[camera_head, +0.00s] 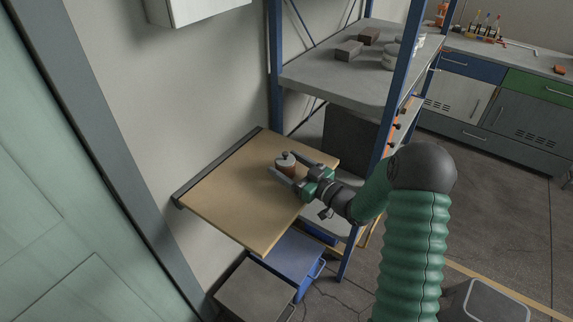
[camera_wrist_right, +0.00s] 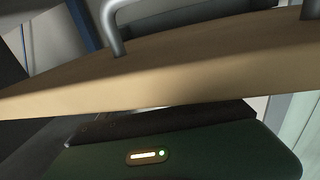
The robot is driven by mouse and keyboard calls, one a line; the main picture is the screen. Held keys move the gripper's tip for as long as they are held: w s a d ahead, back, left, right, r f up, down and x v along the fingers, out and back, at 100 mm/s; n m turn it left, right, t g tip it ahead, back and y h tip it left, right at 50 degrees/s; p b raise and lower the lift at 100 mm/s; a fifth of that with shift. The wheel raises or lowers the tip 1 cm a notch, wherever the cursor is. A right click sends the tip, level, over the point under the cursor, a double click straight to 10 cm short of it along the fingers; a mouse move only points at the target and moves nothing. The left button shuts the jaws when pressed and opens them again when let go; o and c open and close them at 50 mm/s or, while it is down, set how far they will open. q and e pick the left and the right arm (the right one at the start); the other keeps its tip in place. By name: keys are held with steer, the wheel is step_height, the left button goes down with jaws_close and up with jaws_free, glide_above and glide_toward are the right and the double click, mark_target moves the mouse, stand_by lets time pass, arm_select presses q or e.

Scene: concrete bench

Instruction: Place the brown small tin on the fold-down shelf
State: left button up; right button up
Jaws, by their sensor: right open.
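The brown small tin (camera_head: 286,168), with a grey lid and knob, stands upright on the tan fold-down shelf (camera_head: 235,205), toward its back right part. My right gripper (camera_head: 294,168) reaches in from the right, low over the shelf. Its two grey fingers are apart, one on each side of the tin; I cannot tell whether either touches it. My left gripper is not in view.
A blue-framed rack (camera_head: 340,82) stands right behind the shelf, with blocks and stacked round pieces on it. A wall cabinet (camera_head: 195,8) hangs above. A blue box (camera_head: 290,257) and a grey box (camera_head: 255,292) are below. The shelf's front left is bare.

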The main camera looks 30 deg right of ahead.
steer(key=v, duration=1.1)
steer(key=shift+s, duration=0.3)
